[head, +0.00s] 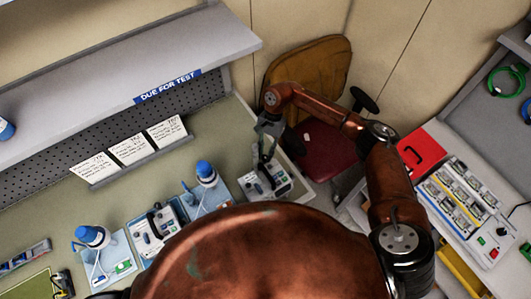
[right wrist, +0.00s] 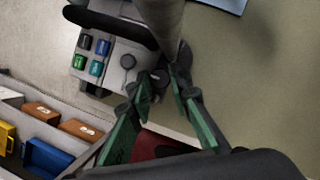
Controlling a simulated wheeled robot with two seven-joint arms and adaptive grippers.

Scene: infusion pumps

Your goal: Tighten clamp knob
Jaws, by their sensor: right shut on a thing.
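A pale infusion pump (head: 268,184) with a black handle stands at the right end of the bench. In the right wrist view the pump (right wrist: 113,56) shows blue and green buttons and a round grey dial. My right gripper (head: 267,145) reaches down to this pump from behind. In the right wrist view its green-padded fingers (right wrist: 164,80) are closed in beside the pump, at the foot of a grey pole (right wrist: 161,22). They are shut on a small part there, apparently the clamp knob, mostly hidden between the fingertips. My left gripper is not in view.
Another pump (head: 156,228) and blue-capped bottles (head: 205,173) stand on the bench to the left. A shelf (head: 150,62) labelled "DUE FOR TEST" overhangs it. A chair (head: 322,150) stands behind my right arm. A test device (head: 465,200) sits at the right.

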